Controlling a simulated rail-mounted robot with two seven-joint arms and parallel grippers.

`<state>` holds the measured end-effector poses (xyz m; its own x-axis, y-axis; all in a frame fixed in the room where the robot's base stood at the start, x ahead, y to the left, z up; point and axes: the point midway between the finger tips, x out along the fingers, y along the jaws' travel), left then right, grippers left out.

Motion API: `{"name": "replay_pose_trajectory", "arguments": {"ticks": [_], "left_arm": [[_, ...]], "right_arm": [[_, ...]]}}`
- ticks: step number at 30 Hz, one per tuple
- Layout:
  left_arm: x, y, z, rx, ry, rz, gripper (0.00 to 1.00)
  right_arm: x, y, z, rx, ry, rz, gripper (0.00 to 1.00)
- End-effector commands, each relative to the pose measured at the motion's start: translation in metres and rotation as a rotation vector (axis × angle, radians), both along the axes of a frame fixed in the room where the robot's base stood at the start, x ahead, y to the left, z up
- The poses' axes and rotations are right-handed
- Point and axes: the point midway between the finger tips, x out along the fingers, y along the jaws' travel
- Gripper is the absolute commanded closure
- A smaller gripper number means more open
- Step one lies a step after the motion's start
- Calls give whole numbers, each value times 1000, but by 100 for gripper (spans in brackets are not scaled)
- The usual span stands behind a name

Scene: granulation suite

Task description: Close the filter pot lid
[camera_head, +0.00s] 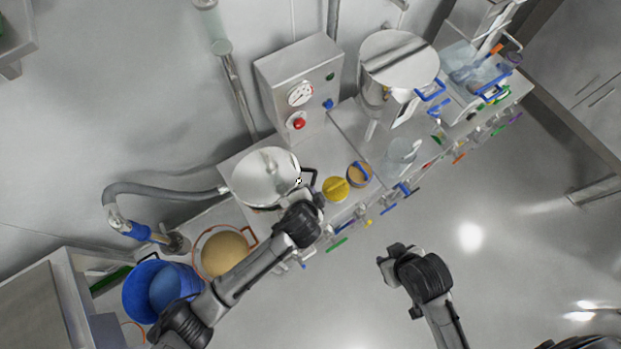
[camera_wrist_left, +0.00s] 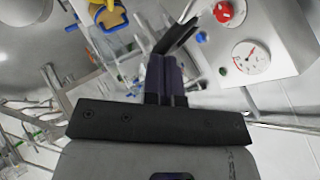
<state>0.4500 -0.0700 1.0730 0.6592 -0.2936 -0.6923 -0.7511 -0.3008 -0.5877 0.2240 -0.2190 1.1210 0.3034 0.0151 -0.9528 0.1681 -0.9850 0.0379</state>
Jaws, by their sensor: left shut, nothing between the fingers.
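The filter pot appears to be the round shiny steel vessel (camera_head: 258,180) on the bench, with a grey hose joining its left side. Its bright round top faces me; I cannot tell whether that is a lid or the open inside. A black handle (camera_head: 308,176) stands out on its right. My left gripper (camera_head: 317,197) is shut and empty, beside the pot's right edge, close to the handle. In the left wrist view a black bar (camera_wrist_left: 178,36), apparently the handle, shows just beyond the fingers; contact is unclear. My right gripper (camera_head: 388,258) hangs over the floor, its fingers too small to read.
A gauge box (camera_head: 300,75) stands behind the pot. A yellow cup (camera_head: 336,189) and an orange-brown cup (camera_head: 359,173) are to the right. A large lidded vessel (camera_head: 398,58) stands farther right. A blue bucket (camera_head: 160,287) and a tan-filled container (camera_head: 224,252) are at lower left.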

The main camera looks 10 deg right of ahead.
Motion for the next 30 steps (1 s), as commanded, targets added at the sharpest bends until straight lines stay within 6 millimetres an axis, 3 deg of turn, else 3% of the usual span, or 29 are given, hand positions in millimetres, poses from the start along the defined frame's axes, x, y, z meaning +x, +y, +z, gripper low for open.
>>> {"name": "replay_pose_trajectory", "arguments": {"ticks": [3, 10, 30], "left_arm": [[-4, 1, -15, 0, 2, 8, 100], [-7, 1, -28, -1, 1, 11, 100], [-8, 2, -28, -1, 1, 11, 100]], "right_arm": [[0, 1, -4, 3, -1, -2, 57], [0, 2, -7, 8, -1, -6, 57], [1, 1, -4, 2, -3, -1, 57]]}}
